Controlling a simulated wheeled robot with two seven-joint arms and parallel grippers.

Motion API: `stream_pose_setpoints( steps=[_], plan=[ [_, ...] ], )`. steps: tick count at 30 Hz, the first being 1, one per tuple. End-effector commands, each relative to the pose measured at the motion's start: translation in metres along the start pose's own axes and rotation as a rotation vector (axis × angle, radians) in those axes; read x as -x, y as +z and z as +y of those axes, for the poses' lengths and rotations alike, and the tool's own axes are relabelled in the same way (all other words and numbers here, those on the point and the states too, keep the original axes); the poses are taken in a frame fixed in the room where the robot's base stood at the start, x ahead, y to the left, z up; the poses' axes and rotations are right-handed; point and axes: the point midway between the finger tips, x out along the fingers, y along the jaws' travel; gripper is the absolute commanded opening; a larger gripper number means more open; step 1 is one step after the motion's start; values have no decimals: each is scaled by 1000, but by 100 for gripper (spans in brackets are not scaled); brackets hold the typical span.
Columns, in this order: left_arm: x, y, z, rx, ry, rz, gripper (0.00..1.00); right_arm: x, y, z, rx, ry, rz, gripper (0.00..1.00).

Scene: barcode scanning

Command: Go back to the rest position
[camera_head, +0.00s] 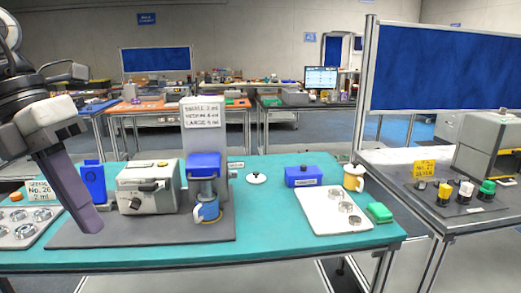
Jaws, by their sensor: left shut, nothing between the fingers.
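My left gripper (90,222) comes in from the left and hangs over the left part of the teal table (270,220). Its purple-grey fingers are together, pointing down, with nothing between them. It is in front of a blue block (93,184) and to the left of a beige machine with a dark knob (148,190). The right gripper is not in view.
A white tray with metal rings (322,222), a blue box (303,176) and a yellow mug (353,178) are at right. The table's front middle is clear.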

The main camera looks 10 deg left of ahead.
Motion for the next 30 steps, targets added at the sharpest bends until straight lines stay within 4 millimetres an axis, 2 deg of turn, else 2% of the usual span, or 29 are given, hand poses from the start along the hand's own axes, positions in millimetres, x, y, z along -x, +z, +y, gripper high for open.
stream_pose_setpoints(
  steps=[4, 10, 14, 17, 20, 23, 26, 27, 29, 30],
  plan=[
    [-22, 11, 5, 59, -186, -62, 0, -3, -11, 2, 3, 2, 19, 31],
    [-58, 35, 16, 223, -517, -195, 0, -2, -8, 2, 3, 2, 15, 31],
    [-91, 55, 36, 436, -792, -326, 0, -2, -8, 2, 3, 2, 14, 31],
    [-119, 66, 60, 642, -976, -429, 0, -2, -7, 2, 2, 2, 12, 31],
    [-155, 71, 89, 880, -1124, -522, 0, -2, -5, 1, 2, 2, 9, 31],
    [-201, 65, 117, 1148, -1235, -597, 0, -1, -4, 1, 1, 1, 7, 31],
    [-259, 49, 140, 1440, -1301, -647, 0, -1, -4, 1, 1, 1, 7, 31],
    [-284, 40, 146, 1563, -1315, -658, 0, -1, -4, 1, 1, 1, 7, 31],
    [-324, 22, 150, 1751, -1321, -663, 0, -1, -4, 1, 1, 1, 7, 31],
    [-352, 9, 150, 1878, -1317, -656, 0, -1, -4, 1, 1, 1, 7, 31]
  ],
)
